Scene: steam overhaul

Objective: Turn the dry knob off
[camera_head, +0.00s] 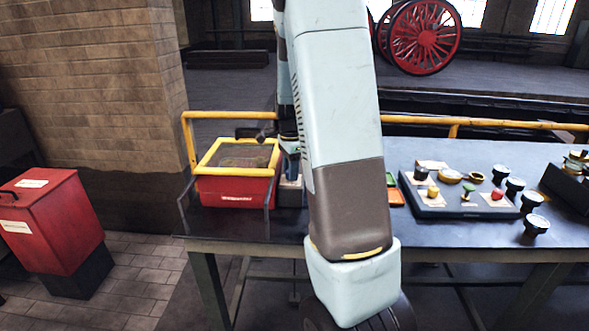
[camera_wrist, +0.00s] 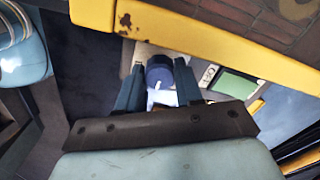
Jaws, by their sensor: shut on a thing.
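A dark blue round knob (camera_wrist: 160,70) with a white pointer shows in the wrist view, on a pale panel beside a green display (camera_wrist: 237,84). In the head view my arm hides most of the panel's unit (camera_head: 291,192), which stands right of a red box with a yellow rim (camera_head: 236,189). The knob itself is hidden there.
A yellow rail (camera_head: 455,129) runs along the back of the dark table (camera_head: 430,242). A dark tray (camera_head: 450,211) with small parts and several gauges lies to the right. Green and orange trays (camera_head: 395,196) lie beside my arm. A red bin (camera_head: 55,225) stands on the floor left.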

